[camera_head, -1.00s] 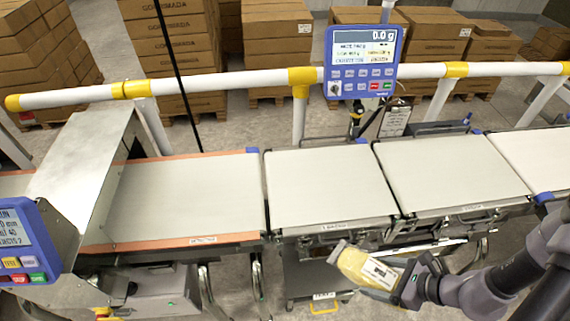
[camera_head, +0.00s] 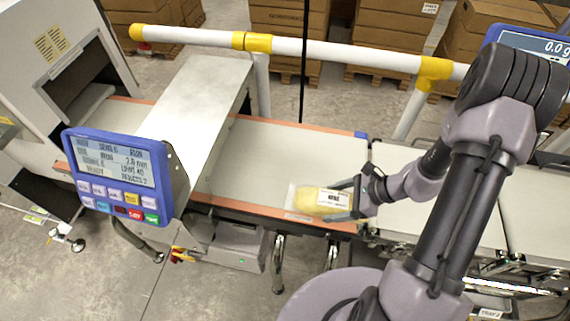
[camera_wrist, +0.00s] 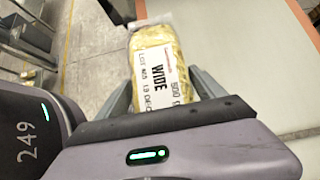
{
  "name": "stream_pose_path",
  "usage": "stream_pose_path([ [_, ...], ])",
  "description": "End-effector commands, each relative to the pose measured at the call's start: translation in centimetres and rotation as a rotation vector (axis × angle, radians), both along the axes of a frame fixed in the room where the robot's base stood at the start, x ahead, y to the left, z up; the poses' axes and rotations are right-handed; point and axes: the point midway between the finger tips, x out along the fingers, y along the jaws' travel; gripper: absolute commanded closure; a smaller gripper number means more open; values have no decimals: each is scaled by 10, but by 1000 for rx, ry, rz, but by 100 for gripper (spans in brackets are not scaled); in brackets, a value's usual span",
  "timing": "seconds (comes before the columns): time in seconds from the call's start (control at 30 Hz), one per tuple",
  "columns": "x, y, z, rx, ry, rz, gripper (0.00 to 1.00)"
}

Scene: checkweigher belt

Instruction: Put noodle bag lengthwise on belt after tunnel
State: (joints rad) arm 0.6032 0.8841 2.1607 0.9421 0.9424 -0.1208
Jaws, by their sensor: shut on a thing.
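The yellow noodle bag (camera_head: 308,199) with a white label is between the fingers of my gripper (camera_head: 345,203), at the front right end of the belt after the tunnel (camera_head: 270,150). Its length runs roughly along the belt in the head view. In the wrist view the bag (camera_wrist: 160,65) shows its label reading "WIDE", with a finger on each side. My gripper is shut on it. I cannot tell whether the bag touches the belt. The metal tunnel (camera_head: 200,95) stands to the left over the belt.
A blue control panel (camera_head: 120,178) stands at the front left of the tunnel. A white rail with yellow joints (camera_head: 330,55) runs behind the belt. More belt sections (camera_head: 400,165) lie to the right, partly behind my arm. The belt between tunnel and bag is clear.

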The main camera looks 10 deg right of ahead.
Motion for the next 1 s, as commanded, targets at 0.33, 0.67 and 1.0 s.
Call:
stream_pose_path([
  [0.33,108,33,-11,1,-3,3,91],
  [0.67,134,40,-38,3,1,-1,91],
  [1.0,133,40,-49,1,0,0,17],
])
